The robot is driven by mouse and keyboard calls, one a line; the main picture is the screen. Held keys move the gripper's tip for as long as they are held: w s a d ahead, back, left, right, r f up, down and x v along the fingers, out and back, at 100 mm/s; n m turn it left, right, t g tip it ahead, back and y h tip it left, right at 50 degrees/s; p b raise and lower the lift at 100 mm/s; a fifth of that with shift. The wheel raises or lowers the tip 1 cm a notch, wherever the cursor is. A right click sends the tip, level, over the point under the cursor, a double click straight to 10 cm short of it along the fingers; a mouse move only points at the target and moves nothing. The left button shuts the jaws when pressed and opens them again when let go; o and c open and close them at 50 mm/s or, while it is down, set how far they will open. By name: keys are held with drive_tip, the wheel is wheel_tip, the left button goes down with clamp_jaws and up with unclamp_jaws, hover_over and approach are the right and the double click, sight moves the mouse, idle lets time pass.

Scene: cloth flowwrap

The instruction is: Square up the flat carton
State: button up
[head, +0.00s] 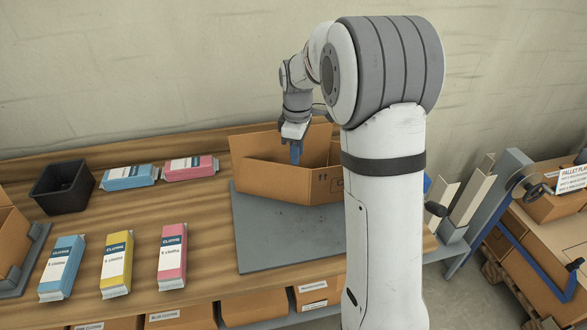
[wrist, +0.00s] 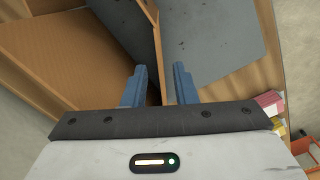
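The brown carton (head: 282,182) stands partly opened on the grey mat (head: 262,240) in the head view. Its walls are raised, and its outline looks skewed rather than square; its right end is hidden behind my arm. My gripper (head: 296,152) points down at the carton's upper part, its blue fingers over the opening. In the wrist view, the fingers of my gripper (wrist: 160,82) are apart, and a carton wall (wrist: 157,45) runs up between them. Neither finger clearly presses on it. The carton's inside (wrist: 85,55) shows to the left.
Blue, yellow and pink cloth packs (head: 117,265) lie at the front left of the wooden table (head: 205,220), with two more behind. A black bin (head: 62,188) stands at the back left. A clamp-like stand (head: 470,205) is right of my arm. The mat's front is clear.

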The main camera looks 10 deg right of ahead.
wheel_tip(320, 180, down, 8)
idle(0.5)
drive_tip(key=shift+w, duration=0.1)
clamp_jaws()
idle(1.2)
